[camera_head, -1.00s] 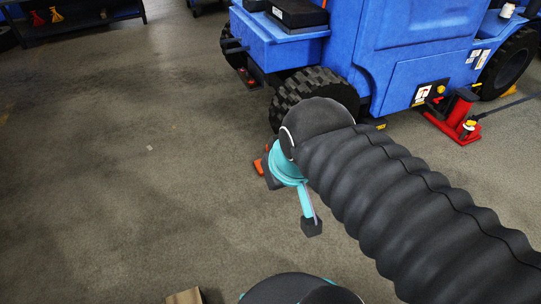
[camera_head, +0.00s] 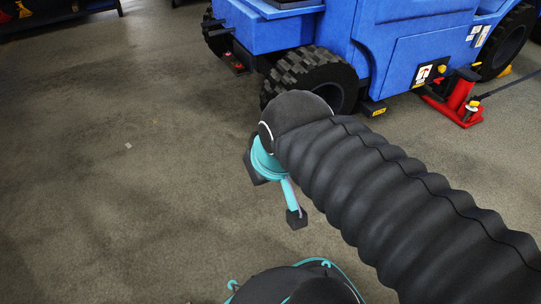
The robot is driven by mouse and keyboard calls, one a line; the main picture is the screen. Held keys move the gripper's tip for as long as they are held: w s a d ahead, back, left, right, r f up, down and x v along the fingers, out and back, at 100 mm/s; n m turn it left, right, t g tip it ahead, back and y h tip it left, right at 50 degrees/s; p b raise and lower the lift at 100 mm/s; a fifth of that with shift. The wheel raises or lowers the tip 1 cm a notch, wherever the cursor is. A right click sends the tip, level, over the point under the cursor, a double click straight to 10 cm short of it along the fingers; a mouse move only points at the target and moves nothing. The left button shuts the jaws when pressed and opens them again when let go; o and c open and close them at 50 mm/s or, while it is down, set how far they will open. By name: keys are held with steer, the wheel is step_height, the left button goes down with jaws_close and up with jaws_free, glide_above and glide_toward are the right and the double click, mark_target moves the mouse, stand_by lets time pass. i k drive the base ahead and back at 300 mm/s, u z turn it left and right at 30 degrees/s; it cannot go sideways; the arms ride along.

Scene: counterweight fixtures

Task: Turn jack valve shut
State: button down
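A red jack (camera_head: 462,100) stands on the floor at the right, beside the blue vehicle. A small yellow-topped part (camera_head: 471,104) sits low on it and may be the valve. It is too small to tell which way it is turned. A dark handle or hose runs from the jack to the right edge. My arm in its black ribbed sleeve crosses the middle, well left of the jack. At its far end are a teal ring and dark parts around my gripper (camera_head: 297,217). Its fingers cannot be made out, and nothing there touches the jack.
The blue vehicle (camera_head: 405,65) fills the top right, with a black front tyre (camera_head: 312,72) just beyond my arm and a rear tyre (camera_head: 507,43) behind the jack. Grey floor (camera_head: 120,190) is open at the left. A dark shelf (camera_head: 65,22) stands far back left.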

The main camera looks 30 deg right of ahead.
mark_target(472, 104)
steer(key=k, duration=1.3)
steer(key=z, duration=0.7)
steer(key=i, duration=0.65)
steer(key=z, duration=1.15)
steer(key=i, duration=1.1)
steer(key=z, duration=0.15)
